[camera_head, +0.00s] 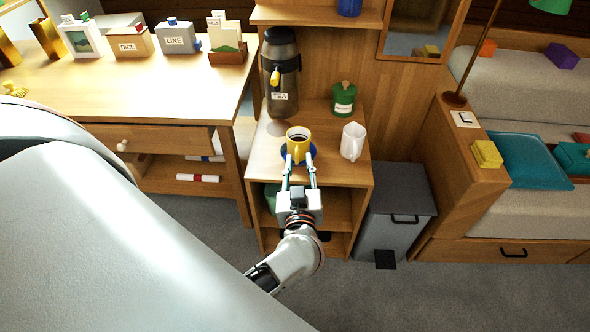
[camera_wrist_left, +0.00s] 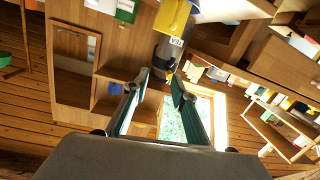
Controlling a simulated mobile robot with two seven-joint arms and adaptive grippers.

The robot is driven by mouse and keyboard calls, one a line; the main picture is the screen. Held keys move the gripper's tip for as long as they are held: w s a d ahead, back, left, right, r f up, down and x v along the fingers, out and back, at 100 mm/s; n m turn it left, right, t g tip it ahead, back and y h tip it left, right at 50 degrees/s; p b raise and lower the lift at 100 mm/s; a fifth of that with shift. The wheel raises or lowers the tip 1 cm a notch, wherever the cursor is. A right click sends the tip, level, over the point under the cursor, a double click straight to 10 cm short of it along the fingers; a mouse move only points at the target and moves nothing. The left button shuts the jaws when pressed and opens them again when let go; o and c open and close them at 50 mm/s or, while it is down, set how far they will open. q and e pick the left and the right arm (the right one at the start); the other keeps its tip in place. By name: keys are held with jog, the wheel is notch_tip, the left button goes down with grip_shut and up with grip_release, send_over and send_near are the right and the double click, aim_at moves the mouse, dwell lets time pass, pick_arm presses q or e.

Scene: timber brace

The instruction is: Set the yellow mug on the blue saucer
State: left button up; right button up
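The yellow mug (camera_head: 299,135), with dark liquid inside, stands upright at the front of the wooden shelf top. The blue saucer (camera_head: 313,152) shows around its base; the mug appears to rest on it, though the contact is hidden. My left gripper (camera_head: 299,159) is just in front of the mug, its fingers apart on either side of the mug's handle. In the left wrist view the open fingers (camera_wrist_left: 159,78) have an empty gap, and the yellow mug (camera_wrist_left: 174,15) is at the top edge. My right gripper is not in view.
A tea dispenser (camera_head: 282,75) and a green jar (camera_head: 343,99) stand behind. A grey bin (camera_head: 398,205) is right of the shelf unit, and a desk (camera_head: 150,95) is left.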

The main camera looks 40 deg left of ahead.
pick_arm(q)
jog(key=s+d+r+m+t+h, duration=0.2)
jog(key=d+r+m+t+h, duration=0.1)
jog(key=d+m+t+h, duration=0.35)
jog(key=s+d+f+m+g+h, duration=0.2)
jog(key=s+d+f+m+h, duration=0.15)
jog(key=d+f+h, duration=0.2)
jog(key=s+a+f+m+g, duration=0.1)
jog(key=s+f+g, duration=0.3)
jog(key=f, duration=0.4)
jog(key=s+a+f+m+g, duration=0.1)
jog(key=s+f+m+g, duration=0.1)
jog(key=s+f+g, duration=0.2)
jog(key=s+f, duration=0.3)
jog(key=f, duration=0.2)
jog(key=shift+s+h, duration=0.15)
jog(key=shift+h, duration=0.15)
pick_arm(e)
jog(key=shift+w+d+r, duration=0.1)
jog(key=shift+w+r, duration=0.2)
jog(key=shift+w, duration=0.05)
pick_arm(q)
jog(key=shift+d+r, duration=0.1)
jog(key=shift+r, duration=0.05)
